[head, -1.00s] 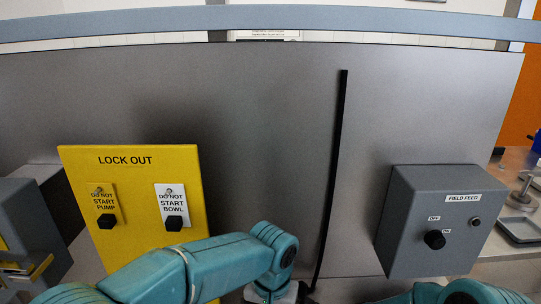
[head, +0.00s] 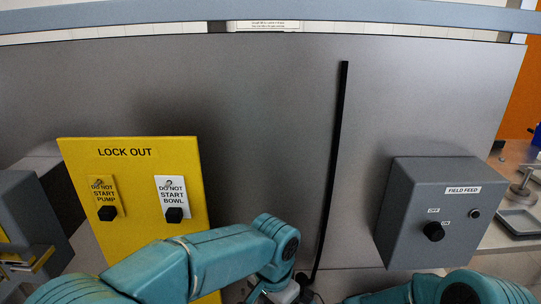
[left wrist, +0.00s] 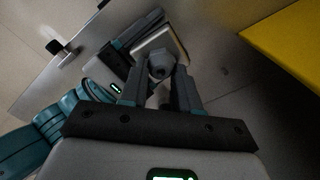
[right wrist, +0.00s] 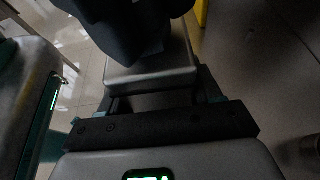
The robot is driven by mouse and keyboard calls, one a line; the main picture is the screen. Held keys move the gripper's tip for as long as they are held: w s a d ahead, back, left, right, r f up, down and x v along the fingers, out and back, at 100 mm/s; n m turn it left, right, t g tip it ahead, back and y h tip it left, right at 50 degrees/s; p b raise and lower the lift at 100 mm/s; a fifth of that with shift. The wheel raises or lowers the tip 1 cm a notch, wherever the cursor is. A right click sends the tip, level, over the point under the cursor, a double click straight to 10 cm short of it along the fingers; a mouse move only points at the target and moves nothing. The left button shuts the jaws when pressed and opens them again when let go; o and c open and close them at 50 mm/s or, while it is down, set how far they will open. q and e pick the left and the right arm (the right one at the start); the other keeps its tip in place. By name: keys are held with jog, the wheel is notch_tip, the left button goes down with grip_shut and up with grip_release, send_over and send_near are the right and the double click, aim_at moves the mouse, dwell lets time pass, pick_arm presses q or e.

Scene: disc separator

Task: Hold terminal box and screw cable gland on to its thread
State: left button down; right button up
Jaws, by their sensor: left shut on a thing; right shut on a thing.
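The terminal box (right wrist: 150,75) is a grey block between the fingers of my right gripper (right wrist: 158,92), which is shut on it. Its pale face (left wrist: 170,38) also shows in the left wrist view. The cable gland (left wrist: 160,66) is a small grey part between the fingertips of my left gripper (left wrist: 161,82), which is shut on it. The gland is right in front of the box face; I cannot tell whether it touches or sits on the thread. A large dark shape covers the far part of the box in the right wrist view. The head view shows neither part clearly.
A yellow lock-out panel (head: 130,225) with two black knobs stands at left. A grey field feed box (head: 405,215) is at right. A tall grey panel (head: 270,120) with a black vertical strip (head: 336,150) stands behind. A metal tray (head: 520,222) lies far right.

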pick_arm(q)
jog(key=m, duration=0.3)
jog(key=m, duration=0.3)
jog(key=shift+s+d, duration=0.1)
jog(key=c, duration=0.7)
grip_release()
jog(key=shift+r, duration=1.7)
